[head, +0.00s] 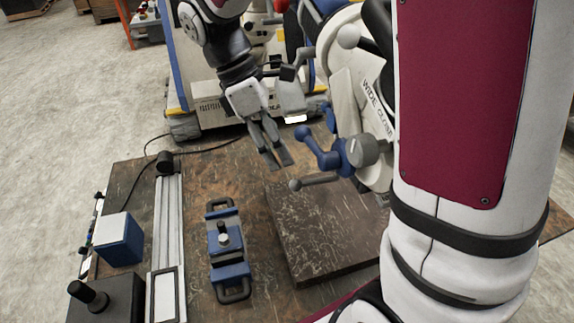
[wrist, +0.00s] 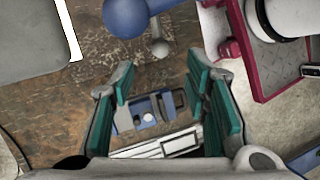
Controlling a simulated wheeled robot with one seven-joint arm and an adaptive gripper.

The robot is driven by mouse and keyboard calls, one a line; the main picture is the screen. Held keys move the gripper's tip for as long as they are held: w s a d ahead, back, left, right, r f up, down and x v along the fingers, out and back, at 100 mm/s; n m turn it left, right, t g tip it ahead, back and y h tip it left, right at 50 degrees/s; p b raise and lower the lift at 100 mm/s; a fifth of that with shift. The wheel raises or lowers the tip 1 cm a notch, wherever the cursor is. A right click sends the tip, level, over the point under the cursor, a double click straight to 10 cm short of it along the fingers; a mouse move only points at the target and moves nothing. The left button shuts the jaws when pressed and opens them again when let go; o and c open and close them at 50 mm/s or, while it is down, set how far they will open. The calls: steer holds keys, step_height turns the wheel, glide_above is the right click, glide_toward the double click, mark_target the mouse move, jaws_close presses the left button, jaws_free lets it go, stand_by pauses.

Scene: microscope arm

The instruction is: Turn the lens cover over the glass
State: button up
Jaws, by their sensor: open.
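The grey and white device (head: 372,100) with "WIDE CLOSE" lettering stands at the centre right, partly hidden behind my arm. A small grey rounded block (head: 290,97) with a bright white lower edge hangs at its left; I cannot tell whether this is the lens cover. A grey panel with a white edge also shows in the wrist view (wrist: 32,38). No glass is clearly visible. My gripper (head: 278,160) is open and empty, pointing down left of the blue handle.
The brown worn table (head: 180,190) carries a blue-and-grey clamp (head: 226,240), a metal rail (head: 168,230), a blue-and-white box (head: 118,240) and a black knobbed block (head: 95,298). A raised dark slab (head: 325,225) lies below the device. A wheeled cart (head: 205,90) stands behind.

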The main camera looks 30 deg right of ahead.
mark_target(292, 181)
steer(key=shift+v, duration=2.1)
steer(key=s+d+f+n, duration=0.1)
steer(key=f, duration=0.2)
steer(key=s+d+f+n+t, duration=0.1)
steer(key=f+n, duration=0.1)
steer(key=f, duration=0.2)
steer(key=s+f+n+h+p, duration=0.1)
steer(key=s+f, duration=0.1)
steer(key=f, duration=0.2)
steer(key=shift+d+n+t, duration=0.3)
steer(key=shift+d, duration=0.1)
jaws_close()
